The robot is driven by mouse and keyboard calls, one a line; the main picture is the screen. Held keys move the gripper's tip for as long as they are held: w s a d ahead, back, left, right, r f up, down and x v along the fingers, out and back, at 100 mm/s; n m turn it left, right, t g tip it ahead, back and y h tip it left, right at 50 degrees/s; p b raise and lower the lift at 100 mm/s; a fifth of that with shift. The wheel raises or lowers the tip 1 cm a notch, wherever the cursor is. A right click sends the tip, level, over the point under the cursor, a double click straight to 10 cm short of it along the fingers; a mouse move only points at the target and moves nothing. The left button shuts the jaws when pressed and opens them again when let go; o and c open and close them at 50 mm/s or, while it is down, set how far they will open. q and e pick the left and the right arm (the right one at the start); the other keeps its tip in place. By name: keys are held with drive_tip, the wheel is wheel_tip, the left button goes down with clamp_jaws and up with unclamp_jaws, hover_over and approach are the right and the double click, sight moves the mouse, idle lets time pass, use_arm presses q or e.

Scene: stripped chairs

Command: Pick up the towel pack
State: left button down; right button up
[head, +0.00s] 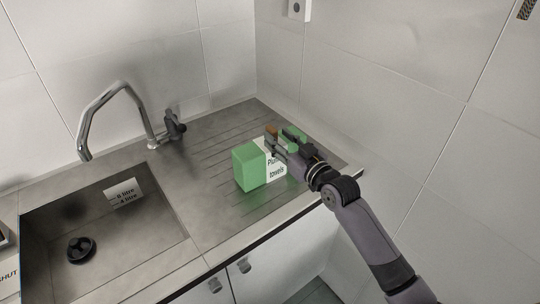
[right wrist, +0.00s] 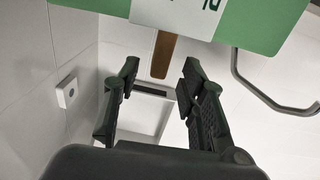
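The towel pack (head: 249,168) is a green block with a white label reading partly "Plu… towels". It sits on the ribbed steel drainboard, right of the sink. My right gripper (head: 279,142) is at the pack's right side near its top, and its dark fingers hide part of the pack. In the right wrist view the fingers of my right gripper (right wrist: 160,75) are apart with nothing held between them. The pack (right wrist: 265,22) fills the top edge there, beyond the fingertips; whether they touch it I cannot tell. My left gripper is not in view.
A brown strip-like object (head: 271,130) stands by the pack; it also shows in the right wrist view (right wrist: 163,55). The sink (head: 150,235) with its curved tap (head: 112,92) lies left. Tiled walls stand behind and right. Bare drainboard lies left of the pack.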

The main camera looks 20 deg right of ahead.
sight(276, 134)
drive_tip(key=shift+w+a+r, duration=0.1)
drive_tip(key=shift+w+r, duration=0.05)
drive_tip(key=shift+w, duration=0.2)
drive_tip(key=p+x, duration=0.1)
drive_tip(key=x, duration=0.2)
drive_tip(key=shift+w+p, duration=0.15)
drive_tip(key=shift+p, duration=0.15)
drive_tip(key=shift+w+a, duration=0.15)
drive_tip(key=shift+w, duration=0.45)
clamp_jaws()
